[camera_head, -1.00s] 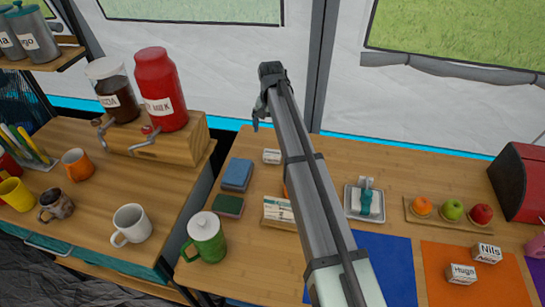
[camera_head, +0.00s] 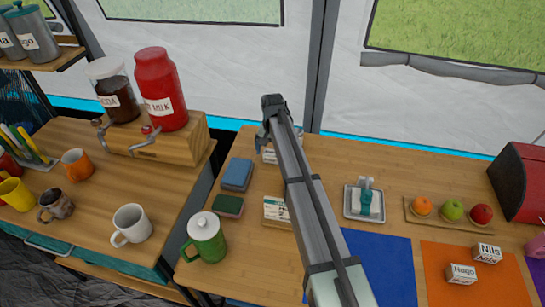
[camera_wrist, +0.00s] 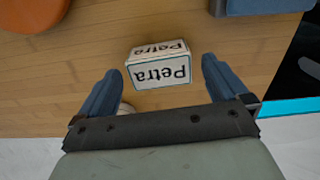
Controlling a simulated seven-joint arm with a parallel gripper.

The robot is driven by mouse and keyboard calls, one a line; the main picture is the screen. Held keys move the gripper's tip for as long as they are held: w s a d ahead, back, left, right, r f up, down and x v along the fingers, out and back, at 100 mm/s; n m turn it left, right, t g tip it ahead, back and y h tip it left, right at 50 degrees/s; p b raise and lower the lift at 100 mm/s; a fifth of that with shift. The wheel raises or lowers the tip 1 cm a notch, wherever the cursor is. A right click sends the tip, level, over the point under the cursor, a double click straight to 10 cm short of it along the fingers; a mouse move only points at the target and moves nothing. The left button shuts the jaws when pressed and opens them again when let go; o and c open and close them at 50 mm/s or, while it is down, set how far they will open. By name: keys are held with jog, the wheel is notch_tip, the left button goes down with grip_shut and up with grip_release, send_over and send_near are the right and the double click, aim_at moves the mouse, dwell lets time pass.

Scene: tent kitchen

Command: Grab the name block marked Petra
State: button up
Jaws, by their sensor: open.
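The name block marked Petra (camera_wrist: 160,70) is a white block with dark lettering, upside down in the wrist view. It lies on the wooden table, between and slightly beyond my fingertips. In the head view the block (camera_head: 268,157) shows at the back of the table, partly hidden by my arm. My gripper (camera_wrist: 160,67) is open, with one blue finger on each side of the block and visible gaps. In the head view my gripper (camera_head: 264,140) is just above the block.
Blue (camera_head: 237,174) and green (camera_head: 229,206) flat items lie left of my arm, with a green lidded mug (camera_head: 206,238) nearer. Blocks marked Nils (camera_head: 487,253) and Hugo (camera_head: 461,274) lie on an orange mat (camera_head: 440,253). A tray (camera_head: 350,203) stands right of my arm.

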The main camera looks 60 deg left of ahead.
notch_tip(320, 180, down, 2)
jog(key=shift+f, duration=0.1)
jog(key=c, duration=1)
